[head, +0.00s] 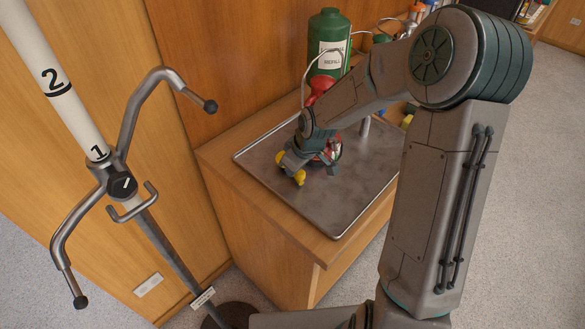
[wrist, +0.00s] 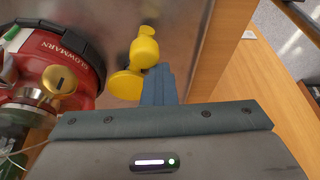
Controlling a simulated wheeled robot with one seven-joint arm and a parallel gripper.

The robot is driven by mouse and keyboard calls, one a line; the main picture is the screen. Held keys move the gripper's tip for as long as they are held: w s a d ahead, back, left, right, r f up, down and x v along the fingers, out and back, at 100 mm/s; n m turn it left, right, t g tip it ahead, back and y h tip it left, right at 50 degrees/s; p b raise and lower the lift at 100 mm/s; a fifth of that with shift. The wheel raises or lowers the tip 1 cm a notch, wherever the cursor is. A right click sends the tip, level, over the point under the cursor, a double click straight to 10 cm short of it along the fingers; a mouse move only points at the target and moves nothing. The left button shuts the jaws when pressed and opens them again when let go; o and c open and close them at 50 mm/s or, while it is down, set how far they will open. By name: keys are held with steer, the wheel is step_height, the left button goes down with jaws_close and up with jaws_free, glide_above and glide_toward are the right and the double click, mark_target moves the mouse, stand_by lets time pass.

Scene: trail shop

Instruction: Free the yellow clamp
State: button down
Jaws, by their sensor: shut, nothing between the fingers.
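The yellow clamp, with rounded knob-like ends, shows in the wrist view (wrist: 145,52) beside a red burner body (wrist: 60,60) marked "GLOWMARN" with a brass knob. In the head view the clamp (head: 299,178) is low over the metal tray, at the end of my arm. My gripper (wrist: 158,72) is shut and empty, its fingertips right by the clamp's yellow parts; I cannot tell whether they touch. In the head view my gripper (head: 292,163) partly hides the clamp and the red burner. What the clamp grips is hidden.
The metal tray (head: 340,215) lies on a wooden cabinet, its front part bare. A green refill bottle (head: 329,45) stands at the back, with a red part before it. A metal stand with hooked arms (head: 123,185) and a white numbered pole is at the left.

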steer(key=a+b, duration=0.1)
steer(key=a, duration=0.3)
steer(key=shift+w+b, duration=0.2)
steer(key=shift+b, duration=0.2)
steer(key=d+r, duration=0.3)
steer(key=r, duration=0.6)
steer(key=shift+s+d+r, duration=0.15)
steer(key=shift+d+r, duration=0.05)
steer(key=shift+r, duration=0.15)
steer(key=s+d+r+m+h, duration=0.1)
steer(key=s+d+r+m, duration=0.1)
steer(key=s, duration=0.5)
steer(key=s+d+r+m+h, duration=0.1)
steer(key=s+d+m, duration=0.3)
steer(key=s, duration=0.4)
steer(key=s+d+r+m+h, duration=0.1)
steer(key=s+d+r+m, duration=0.1)
steer(key=s, duration=0.6)
steer(key=shift+d+r+m+t, duration=0.4)
steer(key=shift+d+m, duration=0.2)
steer(key=shift+d, duration=0.6)
